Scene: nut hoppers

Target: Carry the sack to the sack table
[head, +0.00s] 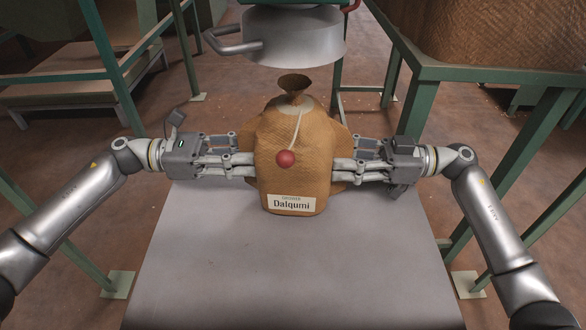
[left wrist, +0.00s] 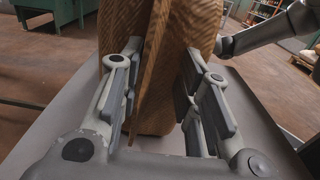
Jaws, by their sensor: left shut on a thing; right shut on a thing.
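The brown sack (head: 290,145) stands upright in the middle of the head view, tied at the neck, with a cord ending in a red ball and a label reading "Dalqumi". My left gripper (head: 245,165) is shut on the sack's left side. My right gripper (head: 345,170) is shut on its right side. In the left wrist view a fold of the sack (left wrist: 160,75) lies between the left gripper's fingers (left wrist: 160,95). I cannot tell whether the sack's base touches the grey surface below. No table that I can identify as the sack table shows.
The grey surface (head: 290,270) is bare in front of the sack. A metal hopper spout (head: 292,40) with a handle hangs just above and behind the sack's neck. Green frame posts (head: 520,150) stand on both sides. A low table (head: 70,90) is at the back left.

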